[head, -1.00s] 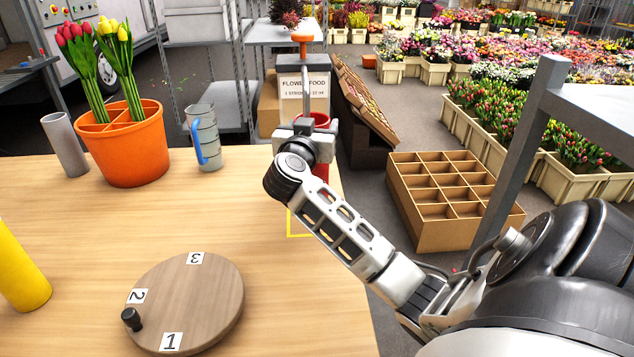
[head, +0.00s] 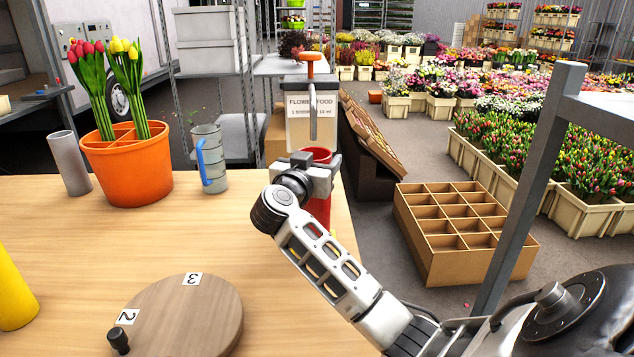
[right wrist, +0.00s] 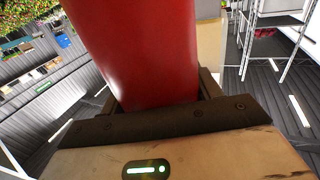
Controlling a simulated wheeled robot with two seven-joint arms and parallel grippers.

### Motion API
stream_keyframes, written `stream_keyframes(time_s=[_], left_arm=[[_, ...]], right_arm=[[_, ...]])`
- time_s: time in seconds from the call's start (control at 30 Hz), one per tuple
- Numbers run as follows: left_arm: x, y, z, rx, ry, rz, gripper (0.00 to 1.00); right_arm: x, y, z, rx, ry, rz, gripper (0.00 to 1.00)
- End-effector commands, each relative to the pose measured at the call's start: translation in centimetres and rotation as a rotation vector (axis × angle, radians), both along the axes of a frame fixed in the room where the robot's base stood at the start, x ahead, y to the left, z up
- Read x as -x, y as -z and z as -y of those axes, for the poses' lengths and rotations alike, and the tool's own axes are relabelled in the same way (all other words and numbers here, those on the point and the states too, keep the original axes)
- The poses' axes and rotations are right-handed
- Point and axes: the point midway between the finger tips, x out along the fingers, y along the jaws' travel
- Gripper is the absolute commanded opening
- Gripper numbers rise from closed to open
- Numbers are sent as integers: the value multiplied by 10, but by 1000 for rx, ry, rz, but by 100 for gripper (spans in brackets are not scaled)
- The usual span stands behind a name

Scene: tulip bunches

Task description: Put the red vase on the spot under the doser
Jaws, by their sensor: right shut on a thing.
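The red vase (head: 318,210) is upright near the table's far right edge, in front of the doser (head: 310,70) with its orange top and flower food container (head: 312,128). My right gripper (head: 318,168) is shut on the vase near its upper part. In the right wrist view the red vase (right wrist: 140,50) fills the space between the fingers. A small piece of the yellow spot outline (head: 333,234) shows beside the vase; my arm and the vase hide the rest. I cannot tell whether the vase's base touches the table. My left gripper is not in view.
On the table (head: 80,235) stand an orange tulip bucket (head: 130,175), a grey cylinder (head: 70,163), a jug with a blue handle (head: 210,160), a yellow cylinder (head: 12,290) and a numbered round board (head: 180,320). A divided cardboard box (head: 462,250) stands right of the table.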

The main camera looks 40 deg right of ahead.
Motion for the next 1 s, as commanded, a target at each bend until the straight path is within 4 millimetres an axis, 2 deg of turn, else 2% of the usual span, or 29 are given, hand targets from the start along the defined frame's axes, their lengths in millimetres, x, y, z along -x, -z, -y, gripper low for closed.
stream_keyframes(time_s=[0.03, 0.2, 0.6, 0.63, 0.67, 0.7, 1.0], left_arm=[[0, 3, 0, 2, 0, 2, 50], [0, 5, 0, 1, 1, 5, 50], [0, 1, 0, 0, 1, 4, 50], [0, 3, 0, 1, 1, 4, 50], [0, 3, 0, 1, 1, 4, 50], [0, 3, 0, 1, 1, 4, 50], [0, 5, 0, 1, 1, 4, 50]], right_arm=[[0, 12, 0, 3, 0, -3, 7], [0, 31, 1, 3, 1, 0, 7], [0, 34, 0, 1, 1, 0, 7], [0, 36, 0, -1, 1, 0, 71], [0, 36, 0, 0, 1, 0, 79], [0, 36, 0, 0, 1, 0, 84], [0, 34, 0, 0, 1, 1, 84]])
